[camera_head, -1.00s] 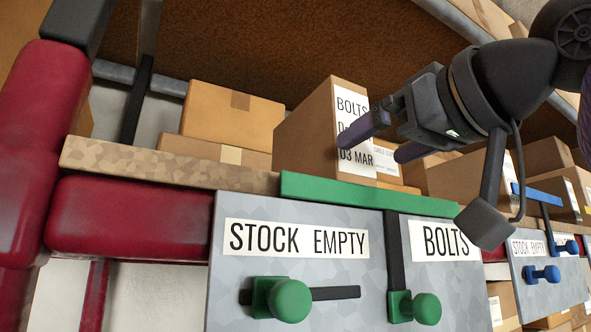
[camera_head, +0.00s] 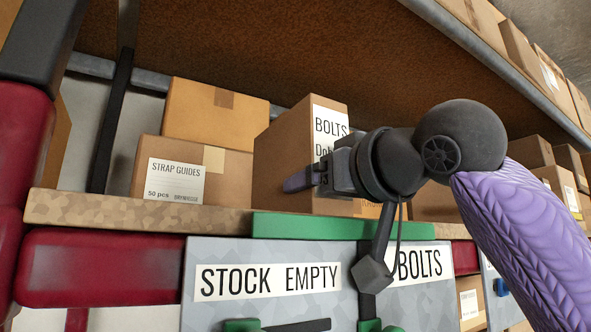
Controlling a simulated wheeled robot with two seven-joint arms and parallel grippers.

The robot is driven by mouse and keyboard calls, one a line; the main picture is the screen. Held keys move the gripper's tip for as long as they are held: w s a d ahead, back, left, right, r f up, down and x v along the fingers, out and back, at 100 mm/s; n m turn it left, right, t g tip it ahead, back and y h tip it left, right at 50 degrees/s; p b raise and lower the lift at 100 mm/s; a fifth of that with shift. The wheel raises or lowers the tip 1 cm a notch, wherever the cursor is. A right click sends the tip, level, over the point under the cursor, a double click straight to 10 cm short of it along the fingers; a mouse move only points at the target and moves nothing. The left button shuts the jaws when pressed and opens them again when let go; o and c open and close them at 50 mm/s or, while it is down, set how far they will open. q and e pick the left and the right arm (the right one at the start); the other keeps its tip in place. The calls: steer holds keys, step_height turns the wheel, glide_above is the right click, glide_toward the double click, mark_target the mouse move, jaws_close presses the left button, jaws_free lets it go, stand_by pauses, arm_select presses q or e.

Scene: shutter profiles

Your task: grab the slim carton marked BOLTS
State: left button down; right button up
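The slim brown carton marked BOLTS (camera_head: 283,152) stands upright on the shelf, its white label on the narrow front face. My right gripper (camera_head: 312,179) is at this carton, coming in from the right. One purple finger lies over the carton's left side near its front edge. The other finger is hidden behind my gripper and wrist, so I cannot tell whether the fingers press on the carton. The lower part of the label is covered by my gripper. My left gripper is not in view.
Left of the carton, a STRAP GUIDES box (camera_head: 213,187) has another box (camera_head: 215,112) on top. A green strip (camera_head: 300,226) and a STOCK EMPTY / BOLTS plate (camera_head: 235,258) sit at the shelf front. More boxes stand to the right. An upper shelf edge (camera_head: 470,50) runs overhead.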

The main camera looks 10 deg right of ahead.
jaws_close()
steer(key=shift+r, duration=0.15)
steer(key=shift+r, duration=0.5)
steer(key=shift+w, duration=0.1)
